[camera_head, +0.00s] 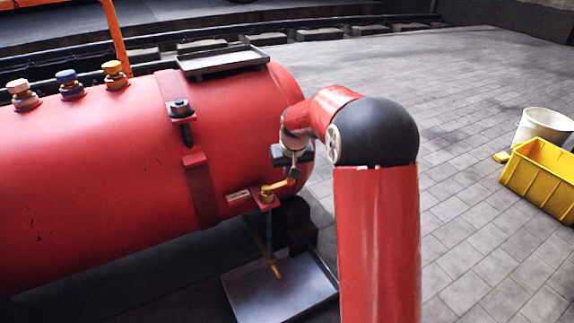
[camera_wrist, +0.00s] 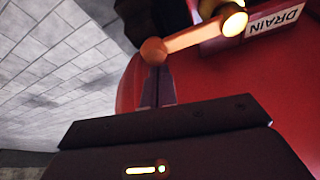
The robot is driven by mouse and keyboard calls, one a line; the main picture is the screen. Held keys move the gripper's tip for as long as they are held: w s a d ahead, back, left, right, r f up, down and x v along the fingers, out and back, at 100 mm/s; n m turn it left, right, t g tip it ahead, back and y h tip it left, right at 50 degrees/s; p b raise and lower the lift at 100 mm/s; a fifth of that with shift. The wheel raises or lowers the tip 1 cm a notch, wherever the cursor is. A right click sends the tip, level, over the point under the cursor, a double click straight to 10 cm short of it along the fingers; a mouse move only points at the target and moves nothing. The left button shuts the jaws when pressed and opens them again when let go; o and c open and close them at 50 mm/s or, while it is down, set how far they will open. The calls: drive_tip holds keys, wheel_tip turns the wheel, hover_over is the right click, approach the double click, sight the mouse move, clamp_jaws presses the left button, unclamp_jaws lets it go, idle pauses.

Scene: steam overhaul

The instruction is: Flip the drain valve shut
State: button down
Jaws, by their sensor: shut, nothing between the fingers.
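The drain valve is a brass body (camera_head: 267,195) low on the right part of the red boiler, with an orange lever (camera_head: 282,184) pointing right and slightly up in the head view. In the wrist view the lever (camera_wrist: 190,40) runs from the brass pivot (camera_wrist: 234,20) to a round knob (camera_wrist: 154,51), beside a white DRAIN label (camera_wrist: 275,18). My gripper (camera_head: 292,174) is shut and empty at the lever's outer end. In the wrist view its fingertips (camera_wrist: 158,80) are at the knob; I cannot tell whether they touch it.
The red boiler (camera_head: 100,180) fills the left. A drip tray (camera_head: 275,290) lies on the floor below the valve. A yellow crate (camera_head: 540,175) and a white bucket (camera_head: 543,127) stand at the right. Paved floor between them and the boiler is clear.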

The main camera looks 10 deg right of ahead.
sight(294, 181)
drive_tip(key=shift+s+d+m, duration=0.2)
drive_tip(key=shift+s+m, duration=0.25)
drive_tip(key=shift+m, duration=0.25)
idle(0.3)
drive_tip(key=shift+s+d+m+h+b, duration=0.1)
drive_tip(key=shift+s+m+h+b, duration=0.2)
drive_tip(key=shift+s+m, duration=0.35)
drive_tip(key=shift+s+d+m+h+b, duration=0.1)
drive_tip(key=shift+s+m+h, duration=0.3)
drive_tip(key=shift+m, duration=0.35)
drive_tip(key=s+a+m+g+h+p, duration=0.1)
drive_tip(key=s+a+m+g+h, duration=0.1)
drive_tip(key=s+m, duration=0.6)
drive_tip(key=a+m+g, duration=0.1)
drive_tip(key=a+m, duration=0.1)
drive_tip(key=m, duration=0.2)
drive_tip(key=shift+s+a+m+h, duration=0.15)
drive_tip(key=shift+s+m+h, duration=0.05)
drive_tip(key=shift+m+h, duration=0.2)
drive_tip(key=shift+a, duration=0.15)
drive_tip(key=d+r, duration=0.1)
drive_tip(key=d, duration=0.3)
drive_tip(key=p+v, duration=0.2)
drive_tip(key=v, duration=0.7)
drive_tip(key=shift+w+a+r, duration=0.2)
drive_tip(key=shift+w+r, duration=0.15)
